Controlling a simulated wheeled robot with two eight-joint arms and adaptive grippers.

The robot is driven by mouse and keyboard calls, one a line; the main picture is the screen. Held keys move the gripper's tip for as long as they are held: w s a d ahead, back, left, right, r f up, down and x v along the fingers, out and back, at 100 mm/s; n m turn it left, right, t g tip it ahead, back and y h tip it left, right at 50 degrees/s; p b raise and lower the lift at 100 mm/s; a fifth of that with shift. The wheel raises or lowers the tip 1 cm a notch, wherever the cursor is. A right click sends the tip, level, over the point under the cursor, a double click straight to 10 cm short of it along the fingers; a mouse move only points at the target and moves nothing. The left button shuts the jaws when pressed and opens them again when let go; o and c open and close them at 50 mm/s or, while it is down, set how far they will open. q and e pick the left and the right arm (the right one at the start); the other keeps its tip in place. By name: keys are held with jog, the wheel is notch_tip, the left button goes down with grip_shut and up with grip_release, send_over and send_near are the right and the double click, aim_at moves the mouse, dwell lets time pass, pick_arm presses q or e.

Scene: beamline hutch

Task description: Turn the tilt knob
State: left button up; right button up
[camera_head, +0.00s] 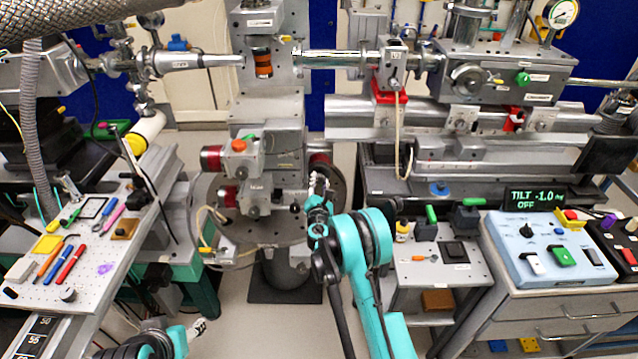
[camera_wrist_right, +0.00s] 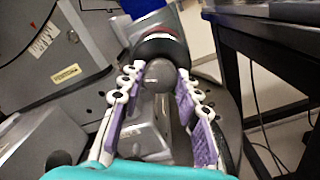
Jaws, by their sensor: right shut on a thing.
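The grey instrument stage in the middle of the head view carries a knob with a red ring (camera_head: 319,159) on its right side. My right gripper (camera_head: 318,186) is at this knob and covers part of it. In the right wrist view the purple-padded fingers (camera_wrist_right: 160,92) close on either side of a dark knob (camera_wrist_right: 160,45) with a thin red ring and a round grey end. My left gripper (camera_head: 199,327) is low in the head view, away from the stage; its fingers are too small to judge. A display (camera_head: 537,199) reads "TILT -1.0" and "OFF".
A pegboard bench (camera_head: 85,290) with pens and tools stands at left. Other red-ringed knobs (camera_head: 211,158) sit on the stage's left side. A blue control box (camera_head: 545,250) stands on a cabinet at right, beside a small side table (camera_head: 435,272). Open floor shows between.

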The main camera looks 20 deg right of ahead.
dwell(0.3)
jog(key=o, duration=1.2)
jog(key=shift+c, duration=0.2)
jog(key=v, duration=0.7)
jog(key=shift+s, duration=0.25)
jog(key=shift+r, duration=0.1)
